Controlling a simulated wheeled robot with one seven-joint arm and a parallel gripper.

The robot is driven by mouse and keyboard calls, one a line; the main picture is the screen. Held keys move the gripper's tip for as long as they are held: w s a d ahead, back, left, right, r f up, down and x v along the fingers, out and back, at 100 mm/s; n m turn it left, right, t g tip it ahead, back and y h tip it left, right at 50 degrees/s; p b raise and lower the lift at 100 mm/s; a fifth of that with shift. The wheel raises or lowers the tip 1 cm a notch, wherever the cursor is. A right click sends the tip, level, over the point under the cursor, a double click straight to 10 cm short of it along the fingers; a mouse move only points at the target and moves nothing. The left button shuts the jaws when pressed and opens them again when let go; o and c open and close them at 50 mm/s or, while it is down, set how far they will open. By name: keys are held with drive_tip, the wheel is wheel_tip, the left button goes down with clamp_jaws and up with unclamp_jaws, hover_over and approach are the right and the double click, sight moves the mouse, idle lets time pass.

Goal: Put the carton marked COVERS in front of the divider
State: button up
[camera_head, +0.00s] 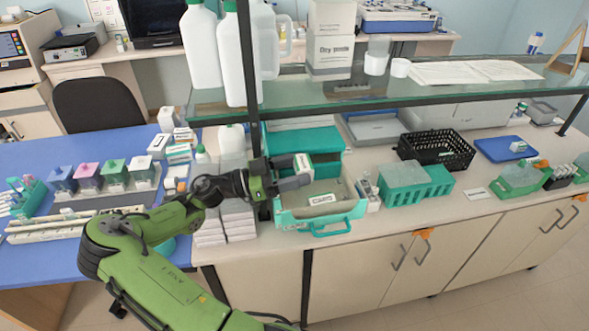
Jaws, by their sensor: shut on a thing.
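My gripper (297,179) is over the open teal box and is shut on a small white and green carton (303,163). The print on this carton is too small to read, so I cannot tell if it is the one marked COVERS. The teal box (327,229) has a pale grey inside and a handle at its front. A white, green-edged piece with dark lettering (322,199) lies in its front part, below my gripper; its word is not clear. The divider cannot be made out with certainty, partly behind my gripper and the held carton.
A dark shelf post (247,75) stands just left of the box, with a glass shelf (420,88) above. Stacked white boxes (238,218) stand left of the box. A teal rack (403,184) and black basket (437,149) are to the right.

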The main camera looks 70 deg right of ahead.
drive_tip(key=shift+f+b, duration=0.35)
drive_tip(key=shift+b, duration=0.1)
drive_tip(key=shift+a+f, duration=0.1)
drive_tip(key=shift+f, duration=0.15)
